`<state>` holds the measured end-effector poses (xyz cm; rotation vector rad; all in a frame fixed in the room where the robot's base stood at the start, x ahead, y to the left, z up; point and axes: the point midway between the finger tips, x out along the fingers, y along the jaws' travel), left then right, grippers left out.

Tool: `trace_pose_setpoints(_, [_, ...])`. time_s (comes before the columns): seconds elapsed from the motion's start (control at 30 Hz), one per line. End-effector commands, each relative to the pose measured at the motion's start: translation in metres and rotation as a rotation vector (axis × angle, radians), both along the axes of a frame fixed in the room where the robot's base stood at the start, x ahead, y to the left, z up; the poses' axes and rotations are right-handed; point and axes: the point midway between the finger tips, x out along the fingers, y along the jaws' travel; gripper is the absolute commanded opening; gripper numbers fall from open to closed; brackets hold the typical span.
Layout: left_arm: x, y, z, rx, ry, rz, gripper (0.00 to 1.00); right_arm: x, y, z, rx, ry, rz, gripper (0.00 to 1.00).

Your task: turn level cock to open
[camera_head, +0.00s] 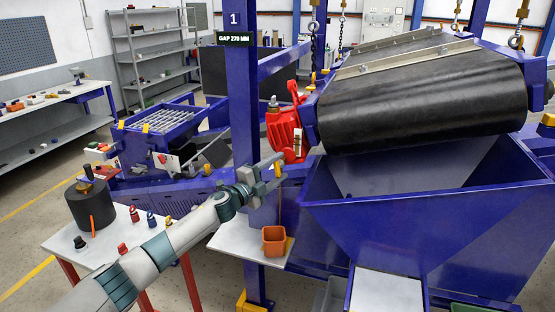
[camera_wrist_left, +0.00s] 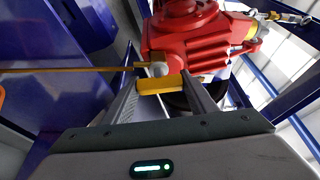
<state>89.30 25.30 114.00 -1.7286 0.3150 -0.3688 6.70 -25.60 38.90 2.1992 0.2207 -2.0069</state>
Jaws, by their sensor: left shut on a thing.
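The level cock shows in the left wrist view as a small pale round body (camera_wrist_left: 158,69) with a yellow handle (camera_wrist_left: 163,85), just below a red ribbed housing (camera_wrist_left: 185,40). In the head view the red housing (camera_head: 284,130) sits beside the black belt drum. My left gripper (camera_head: 273,170) is at the cock, below the red housing. In the left wrist view its two fingers (camera_wrist_left: 161,88) are on either side of the yellow handle, shut on it. The handle lies nearly crosswise between the fingertips. In the head view the gripper partly hides the cock. My right gripper is out of view.
A blue post (camera_head: 242,100) stands just left of my left gripper. A blue hopper (camera_head: 420,220) is to the right, under the black belt (camera_head: 425,95). An orange bin (camera_head: 274,240) is below. A thin yellow rod (camera_wrist_left: 70,69) runs left from the cock.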

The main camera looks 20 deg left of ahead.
Motion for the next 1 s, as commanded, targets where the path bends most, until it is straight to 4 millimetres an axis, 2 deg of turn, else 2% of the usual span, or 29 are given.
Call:
trace_pose_setpoints(0.03, [0.000, 0.000, 0.005, 0.036, 0.001, 0.000, 0.29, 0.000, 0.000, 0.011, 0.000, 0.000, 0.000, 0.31])
trace_pose_setpoints(0.3, [-0.001, 0.000, 0.000, 0.167, -0.003, -0.001, 0.29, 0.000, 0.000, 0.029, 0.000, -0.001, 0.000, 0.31])
trace_pose_setpoints(0.87, [0.000, -0.001, -0.003, 0.205, -0.006, -0.001, 0.29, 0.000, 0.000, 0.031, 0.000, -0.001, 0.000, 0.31])
trace_pose_setpoints(0.9, [-0.001, -0.001, -0.003, 0.205, -0.006, -0.001, 0.61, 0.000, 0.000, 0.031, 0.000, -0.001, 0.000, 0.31])
trace_pose_setpoints(0.93, [0.000, -0.001, -0.003, 0.204, -0.006, -0.001, 0.68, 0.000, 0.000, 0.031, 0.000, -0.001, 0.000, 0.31])
trace_pose_setpoints(1.0, [0.000, -0.001, -0.002, 0.204, -0.006, -0.001, 0.70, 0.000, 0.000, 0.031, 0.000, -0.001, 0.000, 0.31])
